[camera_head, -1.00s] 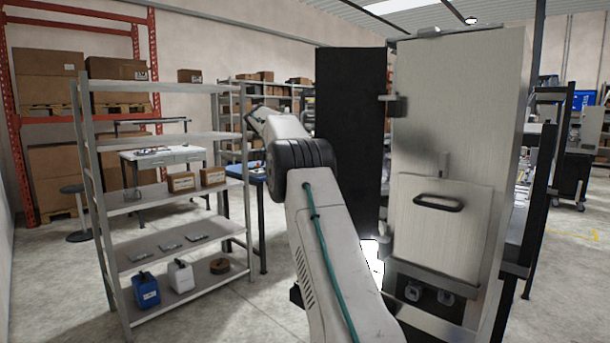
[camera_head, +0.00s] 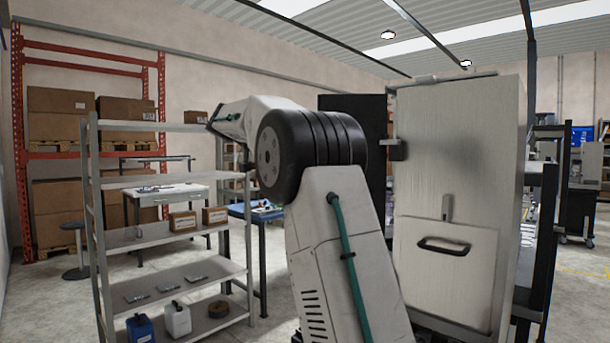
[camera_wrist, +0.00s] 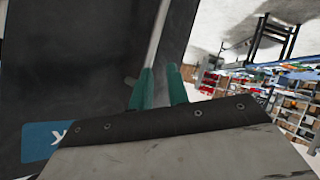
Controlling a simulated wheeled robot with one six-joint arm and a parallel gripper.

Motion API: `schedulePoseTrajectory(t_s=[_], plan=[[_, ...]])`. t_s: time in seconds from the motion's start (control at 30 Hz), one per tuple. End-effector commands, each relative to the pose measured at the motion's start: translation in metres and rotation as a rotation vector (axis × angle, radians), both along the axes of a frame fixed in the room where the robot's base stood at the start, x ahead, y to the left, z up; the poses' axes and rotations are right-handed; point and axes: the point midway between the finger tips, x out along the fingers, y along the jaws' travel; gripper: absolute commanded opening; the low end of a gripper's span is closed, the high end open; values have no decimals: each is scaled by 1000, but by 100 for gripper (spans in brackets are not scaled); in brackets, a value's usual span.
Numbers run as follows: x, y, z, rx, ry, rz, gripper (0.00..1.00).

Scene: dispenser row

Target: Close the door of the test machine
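The test machine (camera_head: 470,120) is a tall brushed-metal cabinet right of centre in the head view. Its black door (camera_head: 352,108) stands open to the left of the cabinet, partly hidden behind my arm. In the wrist view a dark panel, apparently the door (camera_wrist: 70,60), fills the left and upper part. A thin pale bar (camera_wrist: 160,25) runs down it toward my gripper (camera_wrist: 159,88). The two green fingers are apart, with the lower end of the bar at the gap between them. I cannot tell whether they touch it. The head view hides my gripper behind my arm.
A grey shelf rack (camera_head: 170,243) with boxes, a blue can and a white can stands to the left. A blue-topped table (camera_head: 255,212) is behind my arm. Dark-framed equipment stands close to the machine's right side. Concrete floor is open at the far right.

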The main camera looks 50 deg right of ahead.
Motion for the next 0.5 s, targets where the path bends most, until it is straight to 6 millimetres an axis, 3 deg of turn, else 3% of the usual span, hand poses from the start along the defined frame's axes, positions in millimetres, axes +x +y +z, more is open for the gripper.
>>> schedulePoseTrajectory(t_s=[0.1,0.27,0.43,0.5], plan=[[-26,14,7,-182,-54,9,17],[-47,29,-2,-415,-182,82,17],[-43,33,-33,-535,-324,176,17],[-38,33,-36,-554,-384,192,17]])
